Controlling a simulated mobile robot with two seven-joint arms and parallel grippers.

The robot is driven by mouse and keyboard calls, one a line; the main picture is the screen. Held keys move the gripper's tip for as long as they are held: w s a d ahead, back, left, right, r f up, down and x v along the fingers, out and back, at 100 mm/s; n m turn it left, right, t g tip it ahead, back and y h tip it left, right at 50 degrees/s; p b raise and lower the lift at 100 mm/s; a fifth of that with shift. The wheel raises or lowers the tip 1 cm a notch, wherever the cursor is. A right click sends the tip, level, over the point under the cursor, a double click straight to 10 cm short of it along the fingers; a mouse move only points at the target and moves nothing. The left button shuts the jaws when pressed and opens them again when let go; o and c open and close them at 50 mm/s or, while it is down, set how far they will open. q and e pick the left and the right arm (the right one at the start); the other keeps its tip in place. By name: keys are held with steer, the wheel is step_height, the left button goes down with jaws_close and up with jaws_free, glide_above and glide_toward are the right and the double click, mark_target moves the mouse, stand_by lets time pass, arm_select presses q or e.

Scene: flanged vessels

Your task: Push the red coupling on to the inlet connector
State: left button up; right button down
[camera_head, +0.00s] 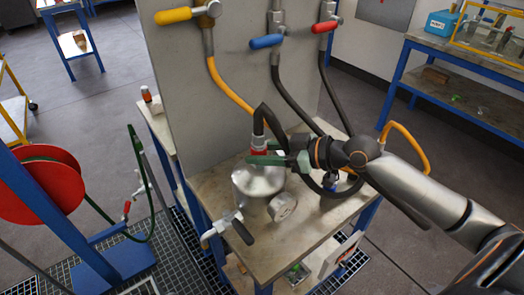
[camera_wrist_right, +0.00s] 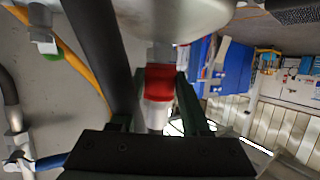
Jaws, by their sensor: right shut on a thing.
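The red coupling (camera_head: 259,144) sits upright just over the top of the silvery vessel (camera_head: 258,181). My right gripper (camera_head: 261,154) reaches in from the right, its green fingers shut on the coupling. In the right wrist view the red coupling (camera_wrist_right: 160,79) lies between the two fingers, with a pale metal sleeve (camera_wrist_right: 157,114) beside it. A short metal inlet connector (camera_wrist_right: 160,53) shows between the coupling and the vessel body (camera_wrist_right: 170,15). The coupling's end is at the connector; I cannot tell whether it is fully seated. My left gripper is not in view.
A black hose (camera_head: 270,112) loops up from the coupling. A gauge (camera_head: 282,207) and a black-handled valve (camera_head: 240,230) stick out from the vessel. An upright panel (camera_head: 180,80) with yellow, blue and red valve handles stands behind. The front right of the bench top (camera_head: 318,222) is clear.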

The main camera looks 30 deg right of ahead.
steer(key=shift+f, duration=0.15)
steer(key=shift+c, duration=1.4)
jaws_free()
steer(key=shift+s+d, duration=0.35)
steer(key=shift+s, duration=0.1)
steer(key=b+v, duration=0.1)
steer(key=v, duration=1)
steer(key=shift+r, duration=0.25)
steer(key=shift+s, duration=0.2)
